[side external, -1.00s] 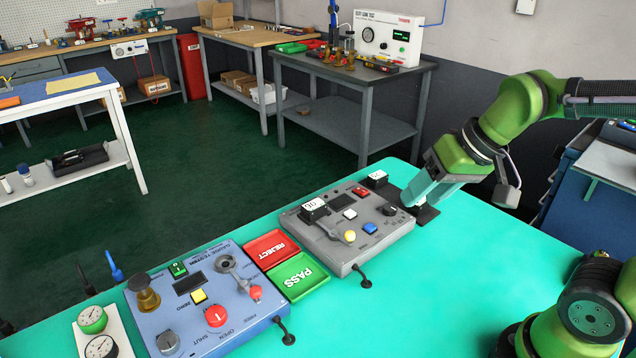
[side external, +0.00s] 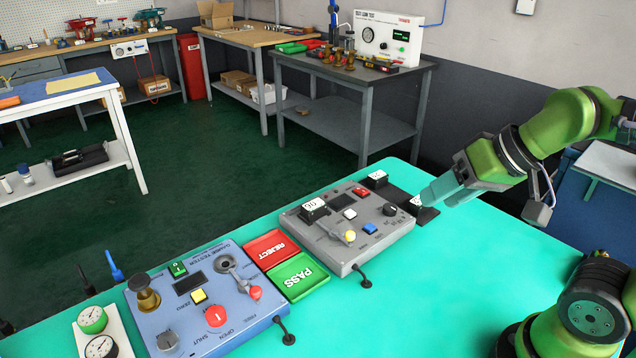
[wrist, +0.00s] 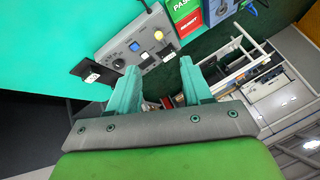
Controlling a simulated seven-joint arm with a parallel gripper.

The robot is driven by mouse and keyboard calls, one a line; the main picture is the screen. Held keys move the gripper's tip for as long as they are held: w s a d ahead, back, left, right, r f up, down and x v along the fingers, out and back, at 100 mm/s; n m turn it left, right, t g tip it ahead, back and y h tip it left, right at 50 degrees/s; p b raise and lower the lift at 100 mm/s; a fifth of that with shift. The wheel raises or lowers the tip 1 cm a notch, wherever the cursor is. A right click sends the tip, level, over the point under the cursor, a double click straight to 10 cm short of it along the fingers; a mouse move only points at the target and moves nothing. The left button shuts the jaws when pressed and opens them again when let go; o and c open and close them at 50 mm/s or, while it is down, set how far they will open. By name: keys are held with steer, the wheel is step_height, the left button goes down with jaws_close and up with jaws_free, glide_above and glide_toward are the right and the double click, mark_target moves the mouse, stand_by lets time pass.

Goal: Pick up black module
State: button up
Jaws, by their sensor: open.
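Black modules with white tops show in the side view. One black module (side external: 416,203) stands on the near end of the black mat (side external: 401,196), by my fingertips. Another module (side external: 376,179) stands at the mat's far end. A third module (side external: 313,209), tilted in the picture, sits on the grey tester (side external: 350,258). My gripper (side external: 432,194) is just right of the near module, open and holding nothing; contact cannot be told. In the wrist view my open gripper (wrist: 158,82) has nothing between its fingers, and a white-topped module (wrist: 92,77) shows on the mat, left of them.
The red REJECT tray (side external: 272,248) and green PASS tray (side external: 297,278) lie between the grey tester and the blue gauge tester (side external: 250,318). The grey tester carries raised knobs and buttons. The teal table (side external: 430,310) is clear in front of the grey tester.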

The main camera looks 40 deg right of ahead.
steer(key=shift+o, duration=0.2)
steer(key=o, duration=0.7)
steer(key=n+g+h, duration=0.2)
steer(key=n+g, duration=0.2)
glide_above(314, 204)
steer(key=s, duration=0.2)
steer(key=f, duration=1.3)
steer(key=shift+w+d+f, duration=0.2)
steer(key=shift+d, duration=0.1)
steer(key=shift+s+a+x, duration=0.1)
steer(key=shift+a+x, duration=0.1)
steer(key=shift+x, duration=1.15)
steer(key=shift+s+a+x, duration=0.15)
steer(key=shift+x, duration=1.2)
